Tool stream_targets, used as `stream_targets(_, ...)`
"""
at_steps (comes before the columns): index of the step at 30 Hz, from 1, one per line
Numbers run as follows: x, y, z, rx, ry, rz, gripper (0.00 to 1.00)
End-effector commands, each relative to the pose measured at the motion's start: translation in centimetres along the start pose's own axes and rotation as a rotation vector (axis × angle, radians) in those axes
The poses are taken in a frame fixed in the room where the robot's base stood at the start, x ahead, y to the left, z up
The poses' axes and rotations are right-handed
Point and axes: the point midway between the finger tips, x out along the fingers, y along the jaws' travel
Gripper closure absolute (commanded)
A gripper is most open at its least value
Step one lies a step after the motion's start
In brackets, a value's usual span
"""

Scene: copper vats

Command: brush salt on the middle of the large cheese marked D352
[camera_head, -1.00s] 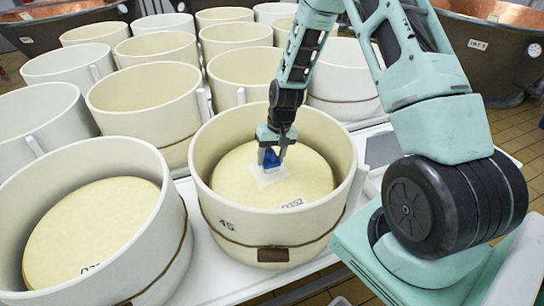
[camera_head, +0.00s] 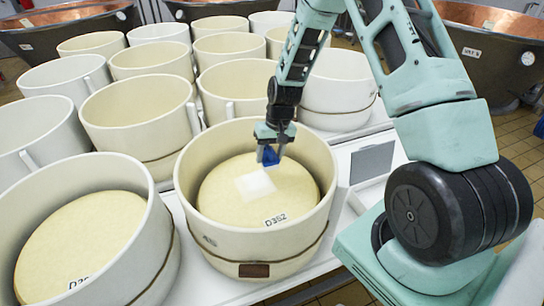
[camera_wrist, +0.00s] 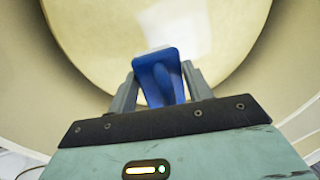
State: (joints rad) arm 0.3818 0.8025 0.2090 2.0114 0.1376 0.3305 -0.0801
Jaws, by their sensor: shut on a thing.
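The large cheese marked D352 (camera_head: 225,207) lies inside a round cream mould with a band around it, at the front middle of the head view. A pale white patch of salt (camera_head: 256,184) lies near the middle of its top. My gripper (camera_head: 270,155) is shut on a blue brush (camera_head: 271,157), over the far part of the cheese. In the wrist view the blue brush (camera_wrist: 160,75) stands between the two fingers, with the cheese (camera_wrist: 105,40) beyond it. The brush's lower end is hidden there, and I cannot tell whether it touches the cheese.
Another mould (camera_head: 150,245) with a cheese (camera_head: 75,240) stands at the left front. Several empty moulds stand behind. The mould wall (camera_head: 328,165) rises around the D352 cheese. A grey flat panel (camera_head: 372,162) stands to the right; copper vats (camera_head: 495,50) are at the back.

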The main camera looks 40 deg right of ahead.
Motion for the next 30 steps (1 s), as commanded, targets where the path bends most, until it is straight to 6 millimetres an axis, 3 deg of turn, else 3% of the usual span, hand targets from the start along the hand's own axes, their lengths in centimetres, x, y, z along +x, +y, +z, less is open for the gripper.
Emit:
stream_targets(9,-2.8,-1.1,-0.4,-0.002,0.000,0.000,0.71)
stream_targets(30,-2.9,-1.1,-0.4,-0.002,0.000,0.000,0.71)
